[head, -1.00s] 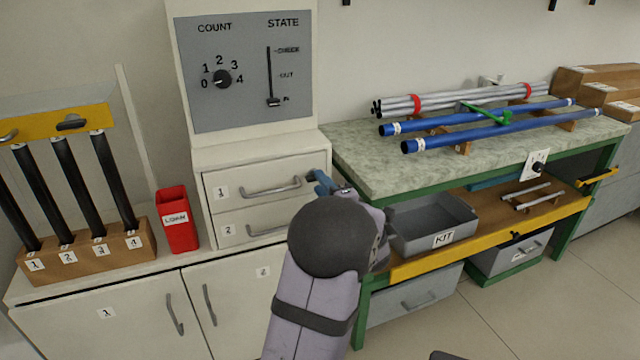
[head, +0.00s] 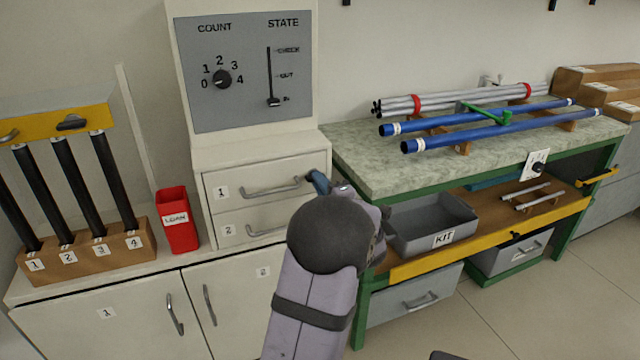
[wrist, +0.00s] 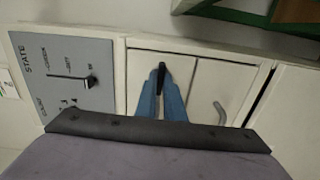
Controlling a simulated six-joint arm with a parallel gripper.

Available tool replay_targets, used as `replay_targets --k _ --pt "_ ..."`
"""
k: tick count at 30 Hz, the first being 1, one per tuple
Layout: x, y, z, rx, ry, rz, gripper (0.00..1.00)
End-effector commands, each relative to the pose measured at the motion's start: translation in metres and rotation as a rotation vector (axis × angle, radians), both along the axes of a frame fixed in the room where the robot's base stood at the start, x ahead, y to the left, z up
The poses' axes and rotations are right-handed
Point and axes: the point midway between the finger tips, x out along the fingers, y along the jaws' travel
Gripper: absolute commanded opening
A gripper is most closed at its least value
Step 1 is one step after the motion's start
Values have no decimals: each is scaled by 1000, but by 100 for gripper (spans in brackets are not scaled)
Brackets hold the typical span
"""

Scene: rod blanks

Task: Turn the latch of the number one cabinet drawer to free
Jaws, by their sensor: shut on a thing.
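The number one cabinet drawer (head: 235,179), labelled 1, is closed with a bar handle (head: 270,188) on its front. My gripper (head: 317,183) is at the right end of this drawer front. In the wrist view the blue fingers of my gripper (wrist: 161,88) are shut on a small black latch (wrist: 160,72). The latch is hidden behind my gripper in the head view, so its exact angle is hard to tell. Drawer two (head: 238,230) is closed below, and its handle shows beside the fingers in the wrist view (wrist: 219,112).
A panel (head: 245,100) with a COUNT dial and STATE slider is above the drawers. A red LOAN bin (head: 177,222) stands left. The green-framed bench (head: 370,175) is close on the right, with a grey KIT tray (head: 405,245) on its shelf.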

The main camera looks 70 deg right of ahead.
Motion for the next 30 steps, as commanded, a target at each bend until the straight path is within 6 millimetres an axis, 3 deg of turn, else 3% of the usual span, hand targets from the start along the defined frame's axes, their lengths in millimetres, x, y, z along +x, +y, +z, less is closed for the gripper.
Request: replay_targets --k 11,30 --pt "0 0 1 154 -153 1 0" --pt "0 0 2 581 -580 0 0"
